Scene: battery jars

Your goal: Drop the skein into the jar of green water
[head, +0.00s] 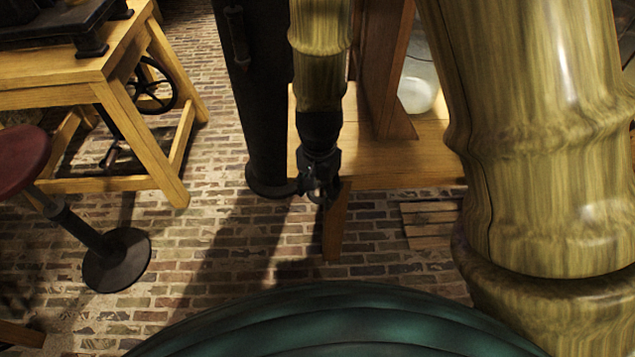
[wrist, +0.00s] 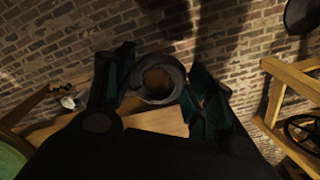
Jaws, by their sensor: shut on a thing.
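My gripper (wrist: 160,84) has its two dark green-padded fingers on either side of a dark grey ring-shaped coil, which I take to be the skein (wrist: 157,97), and is shut on it. In the head view my gripper (head: 318,188) points down in front of the wooden bench's near edge, and the skein cannot be made out there. A pale green rounded surface (wrist: 10,160) shows at the lower left of the wrist view; I cannot tell whether it is the jar of green water. No jar of green water shows clearly in the head view.
A wooden bench (head: 400,165) with an upright post stands behind my gripper; a pale glass vessel (head: 418,90) is partly hidden beside the post. A wooden table (head: 85,90) and a red-topped stool (head: 22,158) stand left. Brick floor (head: 215,250) lies clear between.

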